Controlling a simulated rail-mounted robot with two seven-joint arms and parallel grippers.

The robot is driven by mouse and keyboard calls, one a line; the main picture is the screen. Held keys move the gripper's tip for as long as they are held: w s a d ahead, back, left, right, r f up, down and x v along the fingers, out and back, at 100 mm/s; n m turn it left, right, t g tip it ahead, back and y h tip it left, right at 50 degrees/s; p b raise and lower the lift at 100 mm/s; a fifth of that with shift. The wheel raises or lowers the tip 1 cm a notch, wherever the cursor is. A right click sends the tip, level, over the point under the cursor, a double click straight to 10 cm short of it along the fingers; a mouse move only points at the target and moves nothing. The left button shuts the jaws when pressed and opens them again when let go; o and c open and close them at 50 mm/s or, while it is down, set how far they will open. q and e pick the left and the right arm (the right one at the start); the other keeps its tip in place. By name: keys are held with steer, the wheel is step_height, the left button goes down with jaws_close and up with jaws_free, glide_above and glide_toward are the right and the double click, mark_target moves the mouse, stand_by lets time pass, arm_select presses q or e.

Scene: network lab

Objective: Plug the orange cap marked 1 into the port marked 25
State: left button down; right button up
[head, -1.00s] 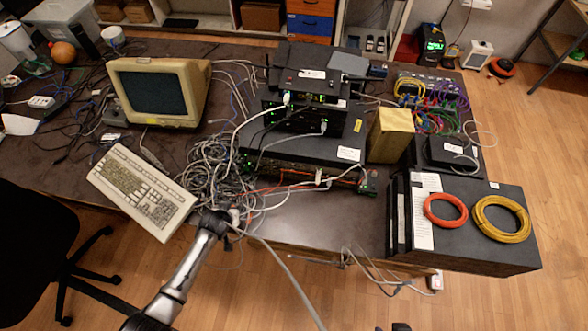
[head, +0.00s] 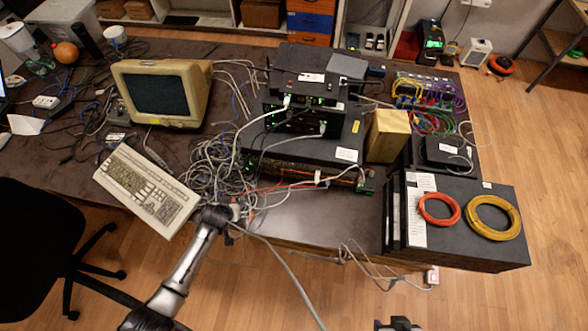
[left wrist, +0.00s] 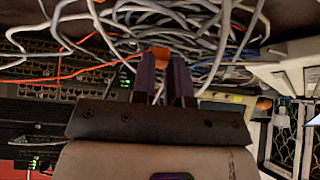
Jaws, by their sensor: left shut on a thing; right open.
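My left gripper (head: 233,211) reaches the cable tangle at the front edge of the table. In the left wrist view its dark purple fingers (left wrist: 163,62) are shut on a small orange cap (left wrist: 159,52) at their tips. The cap's number cannot be read. A rack unit with rows of ports (left wrist: 60,80) lies left of the fingers in that view, apart from the cap. No port number, including 25, is legible. My right gripper (head: 397,325) is open at the bottom edge of the head view, cut off, with nothing visible in it.
Grey cables (head: 215,165) crowd around the left gripper. A beige keyboard (head: 147,190) lies left of it, and stacked network devices (head: 300,140) stand to the right. A black cabinet with an orange coil (head: 439,209) and a yellow coil (head: 493,217) is further right.

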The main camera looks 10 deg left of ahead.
arm_select(q)
steer(key=c, duration=1.7)
jaws_free()
jaws_close()
